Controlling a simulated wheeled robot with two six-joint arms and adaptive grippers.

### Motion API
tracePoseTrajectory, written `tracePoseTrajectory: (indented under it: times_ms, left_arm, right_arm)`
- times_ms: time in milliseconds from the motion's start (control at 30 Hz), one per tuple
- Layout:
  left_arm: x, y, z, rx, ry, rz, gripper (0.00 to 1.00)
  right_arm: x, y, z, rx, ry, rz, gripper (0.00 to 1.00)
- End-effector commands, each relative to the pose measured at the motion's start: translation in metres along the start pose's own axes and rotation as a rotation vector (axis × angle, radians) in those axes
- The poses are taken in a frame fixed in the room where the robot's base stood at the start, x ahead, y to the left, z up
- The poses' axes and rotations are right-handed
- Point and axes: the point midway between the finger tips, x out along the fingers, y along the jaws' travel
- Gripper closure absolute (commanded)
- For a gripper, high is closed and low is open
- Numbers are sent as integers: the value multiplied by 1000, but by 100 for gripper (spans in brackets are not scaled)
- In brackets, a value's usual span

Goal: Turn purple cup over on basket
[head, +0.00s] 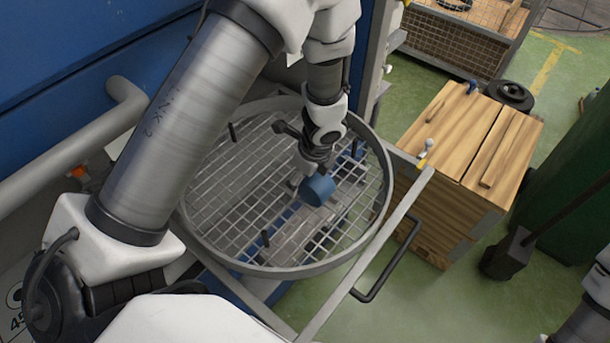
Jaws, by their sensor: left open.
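A round wire basket (207,254) with a grey rim stands in the middle of the head view. A small blue, cup-like cylinder (318,191) lies tilted over its mesh; it looks blue rather than purple. I see no clearly purple cup. My left gripper (313,170) points down over the basket, right above and behind the blue cylinder. It is open. Whether its fingers touch the cylinder I cannot tell, as the gripper's own body hides part of that spot. My right gripper is out of view.
A wooden crate (455,130) stands right of the basket, with a black round object (510,95) behind it. A metal rail frame with a black handle (388,262) runs along the basket's right side. A blue wall (60,60) is at left.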

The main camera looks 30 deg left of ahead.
Motion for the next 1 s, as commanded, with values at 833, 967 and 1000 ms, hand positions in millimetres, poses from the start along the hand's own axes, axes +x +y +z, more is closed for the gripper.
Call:
tracePoseTrajectory:
  times_ms: [833,967,1000]
  left_arm:
    - [-120,0,0,0,0,-1,14]
    - [-120,0,0,0,1,0,14]
    - [-120,0,0,0,0,0,14]
  right_arm:
    - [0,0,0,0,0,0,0]
    - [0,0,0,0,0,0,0]
    - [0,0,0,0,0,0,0]
